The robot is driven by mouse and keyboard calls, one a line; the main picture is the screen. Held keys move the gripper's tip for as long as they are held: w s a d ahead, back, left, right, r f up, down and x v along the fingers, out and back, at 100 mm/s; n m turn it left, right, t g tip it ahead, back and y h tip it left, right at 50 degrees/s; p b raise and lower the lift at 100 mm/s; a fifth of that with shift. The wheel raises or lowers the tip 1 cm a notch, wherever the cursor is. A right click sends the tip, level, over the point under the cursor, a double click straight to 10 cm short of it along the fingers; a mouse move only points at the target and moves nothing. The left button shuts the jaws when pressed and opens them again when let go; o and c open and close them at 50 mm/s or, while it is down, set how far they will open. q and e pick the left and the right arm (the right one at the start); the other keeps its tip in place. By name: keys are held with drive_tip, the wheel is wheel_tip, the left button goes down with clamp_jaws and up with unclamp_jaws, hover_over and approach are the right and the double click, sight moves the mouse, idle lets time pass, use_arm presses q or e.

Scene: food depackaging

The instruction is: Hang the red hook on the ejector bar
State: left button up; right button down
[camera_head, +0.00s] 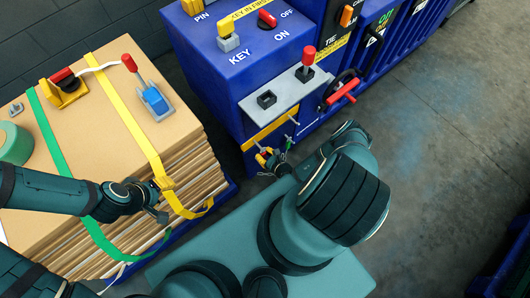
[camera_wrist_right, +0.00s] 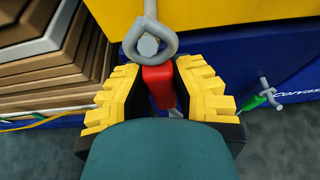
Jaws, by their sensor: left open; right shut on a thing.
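The red hook (camera_wrist_right: 158,85) has a red grip and a grey metal loop, seen in the right wrist view. My right gripper (camera_wrist_right: 160,92) is shut on the red grip between its yellow ribbed fingers. The round end of a grey bar (camera_wrist_right: 149,46), which looks like the ejector bar, shows inside the loop. I cannot tell whether the loop rests on it. In the head view my right gripper (camera_head: 268,158) is low at the blue machine's (camera_head: 215,75) front corner. My left gripper (camera_head: 158,198) is open and empty beside the cardboard stack (camera_head: 105,135).
A green hook (camera_wrist_right: 253,102) is at another small bar on the blue panel, right of my right gripper. A grey shelf with a red-knobbed lever (camera_head: 306,66) juts out above my right gripper. Yellow and green straps cross the stack. Open floor (camera_head: 440,140) lies right.

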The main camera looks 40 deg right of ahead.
drive_tip(key=shift+w+f, duration=0.3)
drive_tip(key=shift+w, duration=0.1)
drive_tip(key=shift+w, duration=0.2)
drive_tip(key=shift+w+a+b, duration=0.15)
drive_tip(key=shift+w+b, duration=0.25)
drive_tip(key=shift+w, duration=0.5)
drive_tip(key=shift+f, duration=0.15)
drive_tip(key=c, duration=0.9)
unclamp_jaws()
drive_tip(key=shift+o, duration=0.2)
